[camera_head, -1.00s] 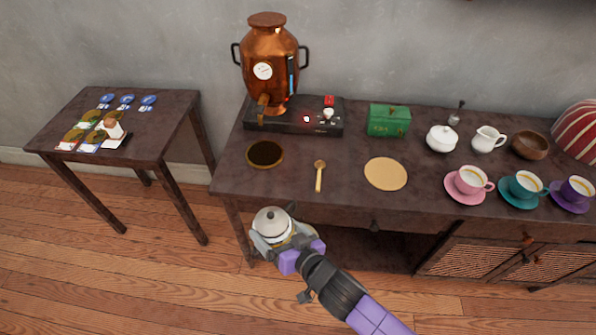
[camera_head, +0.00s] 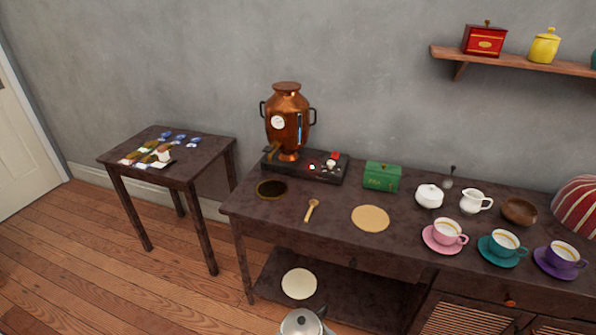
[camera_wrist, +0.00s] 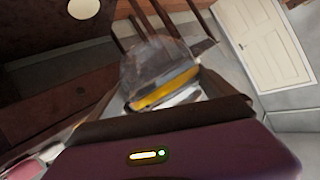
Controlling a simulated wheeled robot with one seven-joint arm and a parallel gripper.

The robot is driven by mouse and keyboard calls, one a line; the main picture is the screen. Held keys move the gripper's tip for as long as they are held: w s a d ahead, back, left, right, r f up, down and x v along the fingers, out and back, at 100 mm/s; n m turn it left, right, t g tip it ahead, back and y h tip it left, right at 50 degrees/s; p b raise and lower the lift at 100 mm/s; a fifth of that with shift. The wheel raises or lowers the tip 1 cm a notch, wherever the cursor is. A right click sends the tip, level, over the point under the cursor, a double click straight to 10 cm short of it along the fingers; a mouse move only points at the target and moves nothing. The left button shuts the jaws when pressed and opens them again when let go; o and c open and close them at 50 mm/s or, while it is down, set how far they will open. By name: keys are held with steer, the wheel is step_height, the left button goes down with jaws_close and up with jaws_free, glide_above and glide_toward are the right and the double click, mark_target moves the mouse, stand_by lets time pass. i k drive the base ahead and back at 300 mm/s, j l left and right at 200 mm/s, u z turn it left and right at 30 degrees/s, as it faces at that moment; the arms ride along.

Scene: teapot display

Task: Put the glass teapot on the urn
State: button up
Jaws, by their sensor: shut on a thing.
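The copper urn (camera_head: 287,125) stands on a black base at the back left of the long table in the head view. A pot with a pale grey lid and a dark spout (camera_head: 302,323) shows at the bottom edge of that view, below and in front of the table; its lower part is cut off. In the wrist view, the clear glass teapot (camera_wrist: 158,62) with yellow liquid is just beyond my purple gripper (camera_wrist: 165,108). My gripper is shut on the teapot. The exact finger contact is hidden.
The long table holds a dark round mat (camera_head: 272,189), a wooden spoon (camera_head: 311,211), a pale round mat (camera_head: 370,218), a green box (camera_head: 381,177) and several cups. A pale disc (camera_head: 299,284) lies on the lower shelf. A small table (camera_head: 205,150) stands left.

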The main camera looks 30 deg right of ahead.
mark_target(286, 84)
steer(key=k+z, duration=0.1)
steer(key=z, duration=0.25)
steer(key=k+z, duration=0.1)
steer(key=z, duration=0.25)
steer(key=k+l+z, duration=0.1)
steer(key=z, duration=0.3)
steer(key=j+z, duration=0.3)
steer(key=z, duration=0.2)
steer(key=i+j+z, duration=0.1)
steer(key=j+z, duration=0.2)
steer(key=z, duration=0.2)
steer(key=j, duration=1)
steer(key=k+j, duration=0.15)
steer(key=j, duration=0.8)
